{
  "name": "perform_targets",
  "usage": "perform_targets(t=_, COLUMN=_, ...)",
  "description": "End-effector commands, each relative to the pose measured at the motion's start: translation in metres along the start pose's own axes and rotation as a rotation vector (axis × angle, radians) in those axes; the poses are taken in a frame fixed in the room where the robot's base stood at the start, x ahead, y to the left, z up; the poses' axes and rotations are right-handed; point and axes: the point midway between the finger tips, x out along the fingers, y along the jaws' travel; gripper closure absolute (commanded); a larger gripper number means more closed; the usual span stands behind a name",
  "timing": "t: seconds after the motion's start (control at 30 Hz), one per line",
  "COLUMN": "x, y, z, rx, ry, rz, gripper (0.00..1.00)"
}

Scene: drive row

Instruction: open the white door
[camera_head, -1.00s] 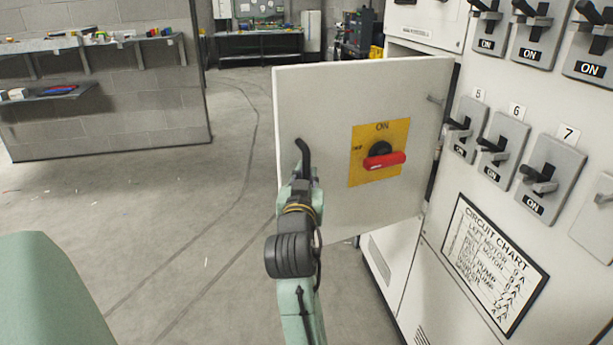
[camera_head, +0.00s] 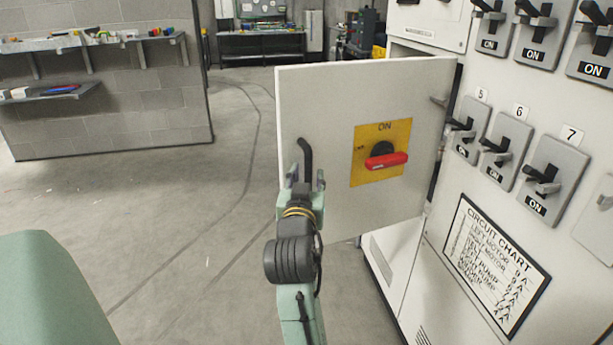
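The white door (camera_head: 335,105) stands swung out wide from the cabinet front on its right-side hinges. It carries a yellow plate with a red rotary switch (camera_head: 386,160) and a black curved handle (camera_head: 306,152) near its left edge. My gripper (camera_head: 307,180) is at the lower end of this handle, with its two fingers apart, one on each side. The fingers look open; whether either touches the handle or the door, I cannot tell. The lower end of the handle is partly hidden by the gripper.
The cabinet front (camera_head: 420,240) at right carries several grey breaker switches and a circuit chart (camera_head: 490,262). A grey block wall with shelves (camera_head: 110,42) stands at left. A workbench (camera_head: 262,42) is far back. The concrete floor (camera_head: 190,215) left of the door is clear.

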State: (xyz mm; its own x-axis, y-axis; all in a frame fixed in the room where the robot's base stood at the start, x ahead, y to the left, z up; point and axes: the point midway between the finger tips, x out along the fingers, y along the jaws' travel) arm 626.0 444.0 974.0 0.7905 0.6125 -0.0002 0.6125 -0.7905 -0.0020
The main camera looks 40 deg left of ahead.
Motion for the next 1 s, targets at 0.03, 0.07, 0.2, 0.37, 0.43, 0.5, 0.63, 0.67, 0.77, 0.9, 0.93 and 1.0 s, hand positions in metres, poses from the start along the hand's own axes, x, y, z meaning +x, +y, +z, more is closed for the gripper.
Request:
perform_targets(t=0.03, x=-0.008, y=-0.001, z=0.001, rx=0.001, ry=0.0, rz=-0.002, gripper=0.65)
perform_targets(t=0.07, x=-0.013, y=-0.001, z=0.0, rx=0.001, ry=0.0, rz=-0.002, gripper=0.65)
perform_targets(t=0.2, x=-0.038, y=-0.001, z=0.0, rx=0.0, ry=0.001, rz=-0.003, gripper=0.65)
perform_targets(t=0.37, x=-0.058, y=-0.001, z=0.0, rx=0.0, ry=0.001, rz=-0.003, gripper=0.65)
perform_targets(t=0.43, x=-0.063, y=-0.001, z=0.001, rx=0.0, ry=-0.001, rz=-0.002, gripper=0.65)
perform_targets(t=0.5, x=-0.065, y=-0.001, z=0.001, rx=0.0, ry=-0.001, rz=-0.002, gripper=0.65)
perform_targets(t=0.63, x=-0.066, y=-0.001, z=0.0, rx=0.0, ry=-0.001, rz=-0.002, gripper=0.65)
perform_targets(t=0.67, x=-0.066, y=-0.001, z=0.0, rx=0.0, ry=-0.001, rz=-0.002, gripper=0.65)
perform_targets(t=0.77, x=-0.065, y=-0.001, z=0.0, rx=0.0, ry=-0.001, rz=-0.002, gripper=0.65)
perform_targets(t=0.9, x=-0.065, y=-0.001, z=0.0, rx=0.0, ry=0.0, rz=-0.002, gripper=0.65)
perform_targets(t=0.93, x=-0.065, y=-0.001, z=0.0, rx=0.0, ry=0.0, rz=-0.002, gripper=0.65)
perform_targets(t=1.0, x=-0.065, y=-0.001, z=0.0, rx=0.0, ry=0.0, rz=-0.002, gripper=0.65)
